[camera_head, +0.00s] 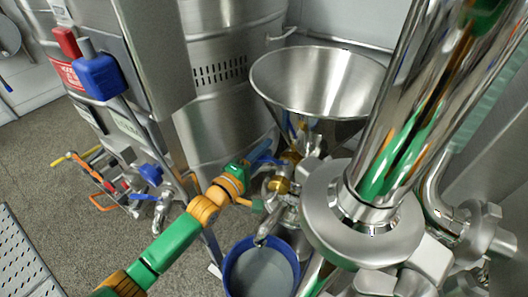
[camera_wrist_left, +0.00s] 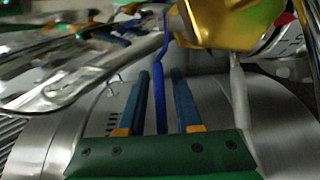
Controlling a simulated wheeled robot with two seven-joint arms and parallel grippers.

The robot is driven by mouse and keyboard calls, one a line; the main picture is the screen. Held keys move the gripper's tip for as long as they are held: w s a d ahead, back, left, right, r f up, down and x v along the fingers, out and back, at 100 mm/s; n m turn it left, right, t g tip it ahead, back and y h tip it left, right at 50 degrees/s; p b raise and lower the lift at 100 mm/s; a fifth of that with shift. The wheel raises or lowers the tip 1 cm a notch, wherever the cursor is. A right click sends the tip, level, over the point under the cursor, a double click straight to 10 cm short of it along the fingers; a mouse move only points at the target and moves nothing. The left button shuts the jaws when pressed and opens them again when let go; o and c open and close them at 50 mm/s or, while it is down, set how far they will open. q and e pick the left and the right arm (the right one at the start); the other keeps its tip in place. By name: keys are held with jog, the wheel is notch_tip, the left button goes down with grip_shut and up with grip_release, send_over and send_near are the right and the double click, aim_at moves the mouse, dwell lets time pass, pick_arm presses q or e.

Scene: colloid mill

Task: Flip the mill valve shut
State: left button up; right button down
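The mill valve has a brass body, large at the top of the left wrist view (camera_wrist_left: 222,28) and small below the funnel in the head view (camera_head: 279,186). Its long blue lever (camera_wrist_left: 160,90) hangs down between my left gripper's fingers. My left gripper (camera_wrist_left: 160,85) has blue fingers with orange bases. They stand apart, one on each side of the lever, with a visible gap on both sides. In the head view my left gripper (camera_head: 264,157) is beside the valve, and its fingers and the blue lever are hard to tell apart. My right gripper is out of view.
A steel funnel (camera_head: 315,80) stands above the valve, and a blue bucket (camera_head: 228,268) with grey contents is below. A thick polished pipe (camera_head: 405,110) with a round flange is close on the right. A large steel drum (camera_head: 215,75) is behind my left gripper.

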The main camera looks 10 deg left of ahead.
pick_arm(q)
jog(key=shift+s, duration=0.1)
jog(key=p+v, duration=0.2)
jog(key=v, duration=0.5)
jog(key=shift+p, duration=0.3)
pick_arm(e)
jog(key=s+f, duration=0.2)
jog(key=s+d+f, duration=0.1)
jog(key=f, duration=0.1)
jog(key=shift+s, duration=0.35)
